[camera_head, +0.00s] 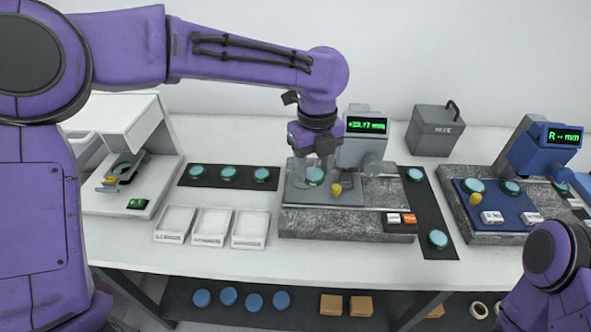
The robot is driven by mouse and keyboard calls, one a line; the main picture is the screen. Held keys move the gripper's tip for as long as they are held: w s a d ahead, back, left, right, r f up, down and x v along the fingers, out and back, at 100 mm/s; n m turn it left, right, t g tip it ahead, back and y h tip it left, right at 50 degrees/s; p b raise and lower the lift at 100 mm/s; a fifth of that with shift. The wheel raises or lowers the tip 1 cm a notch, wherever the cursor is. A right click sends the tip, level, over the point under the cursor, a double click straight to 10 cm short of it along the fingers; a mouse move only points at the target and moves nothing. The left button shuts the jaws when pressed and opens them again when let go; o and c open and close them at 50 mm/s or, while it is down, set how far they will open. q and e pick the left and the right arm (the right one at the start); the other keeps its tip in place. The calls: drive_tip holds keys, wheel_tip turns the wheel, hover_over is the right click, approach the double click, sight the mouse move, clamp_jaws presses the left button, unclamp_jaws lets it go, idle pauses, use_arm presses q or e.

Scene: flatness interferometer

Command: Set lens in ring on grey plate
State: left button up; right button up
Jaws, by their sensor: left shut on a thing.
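My left gripper (315,166) points down over the middle station and is shut on a teal lens (315,177). The lens is over or at the grey plate (297,194) on the speckled stone base. The ring cannot be made out behind the gripper and lens, and I cannot tell whether the lens touches it. My right gripper is out of view; only part of my right arm shows at the lower right.
A dark mat (201,183) with several lenses lies left of the stone base (345,222). White trays (211,226) stand in front of it. A yellow knob (337,190) and grey gauge (365,150) are close to the gripper. A blue station (500,207) stands right.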

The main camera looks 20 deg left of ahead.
use_arm(q)
drive_tip(key=w+a+f, duration=0.1)
drive_tip(key=w+f, duration=0.1)
drive_tip(key=w, duration=0.1)
drive_tip(key=w+a+f+p, duration=0.1)
drive_tip(key=w+a+f, duration=0.1)
drive_tip(key=f, duration=0.1)
drive_tip(key=w+a+f+p, duration=0.1)
drive_tip(key=w+f, duration=0.1)
drive_tip(key=w, duration=0.1)
drive_tip(key=shift+w+a+f, duration=0.15)
drive_tip(key=shift+w+a, duration=0.1)
drive_tip(key=shift+w, duration=0.05)
drive_tip(key=shift+w+a+f+p, duration=0.1)
drive_tip(key=shift+w+f+p, duration=0.1)
drive_tip(key=shift+f, duration=0.15)
drive_tip(key=shift+w+a+f+p, duration=0.1)
drive_tip(key=shift+f+p, duration=0.05)
drive_tip(key=shift+f, duration=0.15)
wheel_tip(320, 180, down, 3)
drive_tip(key=shift+s+r, duration=0.1)
drive_tip(key=shift+r, duration=0.05)
drive_tip(key=shift+f, duration=0.2)
drive_tip(key=o, duration=1.1)
drive_tip(key=shift+o, duration=0.2)
